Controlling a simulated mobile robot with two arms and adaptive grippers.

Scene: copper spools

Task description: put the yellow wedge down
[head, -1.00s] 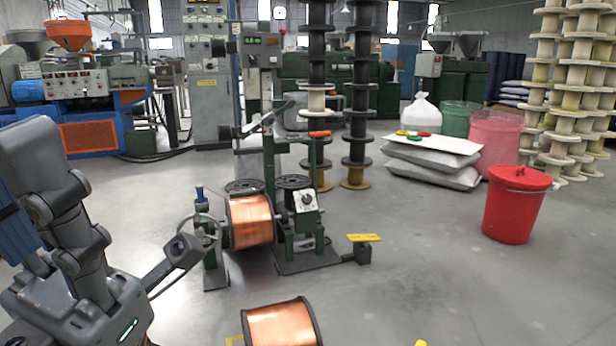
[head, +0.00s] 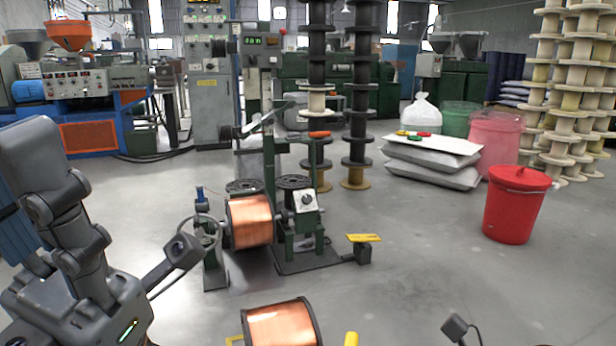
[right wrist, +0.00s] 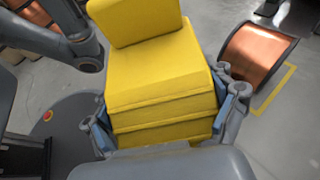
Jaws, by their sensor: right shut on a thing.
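The yellow wedge (right wrist: 160,75) fills the middle of the right wrist view, a stepped block with a raised part at its far end. My right gripper (right wrist: 167,115) is shut on it, with one finger pad against each side. In the head view only a small yellow piece of the wedge (head: 351,339) shows at the bottom edge. The wedge's underside is hidden, and I cannot tell whether it touches anything below. My left arm stands at the left of the head view, but its fingers are out of frame.
A copper spool (head: 283,326) lies on the floor beside yellow floor marking, also seen in the right wrist view (right wrist: 258,54). Another copper spool (head: 250,221) sits in a green winding stand (head: 305,262). A red bin (head: 516,205) stands right.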

